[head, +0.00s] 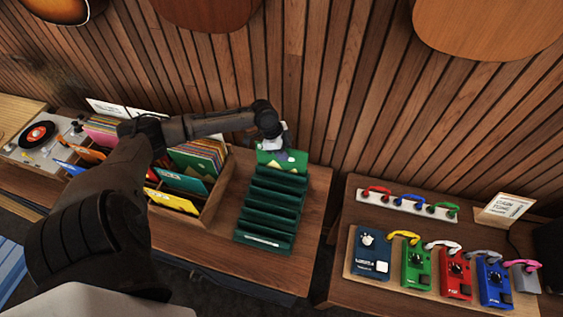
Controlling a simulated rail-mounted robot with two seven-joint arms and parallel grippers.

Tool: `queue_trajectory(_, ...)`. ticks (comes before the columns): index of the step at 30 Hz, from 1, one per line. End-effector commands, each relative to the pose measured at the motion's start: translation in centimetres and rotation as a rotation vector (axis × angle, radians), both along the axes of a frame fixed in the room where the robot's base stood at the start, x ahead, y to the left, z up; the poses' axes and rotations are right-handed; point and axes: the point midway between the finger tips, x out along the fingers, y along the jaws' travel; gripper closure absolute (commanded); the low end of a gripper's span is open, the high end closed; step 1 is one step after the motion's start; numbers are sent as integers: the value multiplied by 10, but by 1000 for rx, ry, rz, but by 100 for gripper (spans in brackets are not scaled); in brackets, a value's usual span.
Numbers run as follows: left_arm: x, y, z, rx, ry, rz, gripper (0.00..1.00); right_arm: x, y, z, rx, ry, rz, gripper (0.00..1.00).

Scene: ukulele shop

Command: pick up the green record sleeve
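A green record sleeve (283,160) with a yellow and dark picture stands upright at the far end of a dark green slotted rack (271,205). My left gripper (276,143) is at the top edge of this sleeve, pointing down, with its arm reaching in from the left. The fingertips overlap the sleeve's top, and I cannot tell if they are closed on it. The sleeve's lower edge is hidden behind the rack's back, so I cannot tell if it sits in a slot. My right gripper is out of view.
A wooden crate (211,207) of colourful sleeves stands left of the rack, partly behind my arm. A turntable (38,135) is at far left. A right-hand table holds several coloured pedals (415,265) and a small sign (505,208). A slatted wall (330,90) is behind.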

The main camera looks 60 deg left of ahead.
Motion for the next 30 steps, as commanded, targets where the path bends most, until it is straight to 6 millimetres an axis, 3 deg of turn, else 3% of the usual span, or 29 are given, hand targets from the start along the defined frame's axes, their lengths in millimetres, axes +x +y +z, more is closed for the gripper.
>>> queue_trajectory(30, 2, -1, -9, 0, -1, 1, 65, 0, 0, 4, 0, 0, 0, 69)
